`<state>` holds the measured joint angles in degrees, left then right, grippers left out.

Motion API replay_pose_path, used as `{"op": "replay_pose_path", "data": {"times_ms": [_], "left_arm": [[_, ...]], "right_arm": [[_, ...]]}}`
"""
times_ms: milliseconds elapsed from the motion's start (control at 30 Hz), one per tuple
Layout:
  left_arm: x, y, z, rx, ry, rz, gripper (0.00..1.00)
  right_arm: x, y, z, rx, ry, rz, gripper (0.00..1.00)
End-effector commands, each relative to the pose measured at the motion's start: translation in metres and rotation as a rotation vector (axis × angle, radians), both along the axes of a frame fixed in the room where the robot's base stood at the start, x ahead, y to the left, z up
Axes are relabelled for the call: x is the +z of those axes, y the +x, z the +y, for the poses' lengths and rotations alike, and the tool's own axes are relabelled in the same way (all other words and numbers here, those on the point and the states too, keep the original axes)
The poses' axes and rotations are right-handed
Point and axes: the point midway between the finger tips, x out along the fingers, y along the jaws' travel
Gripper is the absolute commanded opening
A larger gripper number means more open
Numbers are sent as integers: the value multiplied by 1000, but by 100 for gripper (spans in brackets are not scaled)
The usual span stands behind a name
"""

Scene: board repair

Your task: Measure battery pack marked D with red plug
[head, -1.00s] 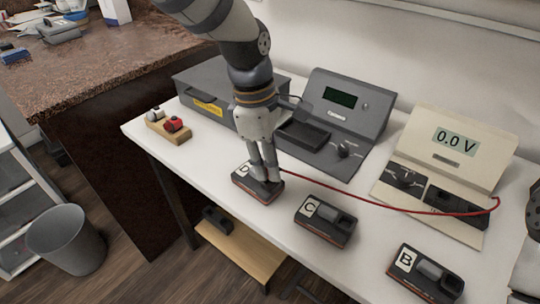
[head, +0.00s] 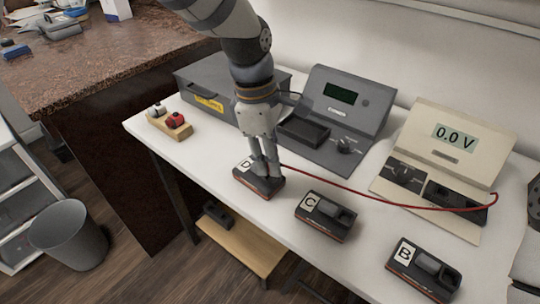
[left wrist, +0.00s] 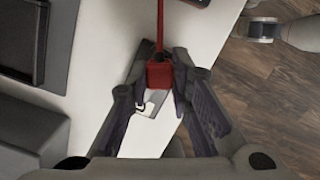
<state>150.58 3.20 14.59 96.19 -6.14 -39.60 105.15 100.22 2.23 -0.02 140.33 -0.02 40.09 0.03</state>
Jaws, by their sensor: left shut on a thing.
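The battery pack marked D (head: 263,186) lies near the front edge of the white table. My left gripper (head: 265,168) points down over it. In the left wrist view the left gripper (left wrist: 160,82) is shut on the red plug (left wrist: 159,74), and the pack with its white label (left wrist: 147,103) is below. I cannot tell whether the plug touches the pack. A red cable (head: 360,193) runs from the plug to the beige meter (head: 448,146), whose display reads 0.0 V. Only a dark part of my right arm shows at the right edge; its gripper is out of view.
Pack C (head: 325,217) and pack B (head: 424,272) lie to the right along the front edge. A grey device (head: 340,110) and a grey box (head: 205,95) stand behind. A wooden block (head: 170,124) with a white and a red piece is at left.

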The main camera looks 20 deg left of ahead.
Motion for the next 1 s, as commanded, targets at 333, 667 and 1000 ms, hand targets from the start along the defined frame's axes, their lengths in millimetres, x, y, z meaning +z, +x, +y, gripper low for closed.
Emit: {"op": "replay_pose_path", "data": {"times_ms": [333, 667, 1000], "left_arm": [[1, 0, 0, -1, 1, -2, 0], [0, 0, 0, 0, 0, 0, 0], [-1, 0, 0, 0, 0, 0, 0]], "right_arm": [[2, 2, 0, 0, 0, -7, 54], [5, 5, 0, 0, 0, -17, 54], [5, 5, 0, 0, 0, -18, 54]]}}
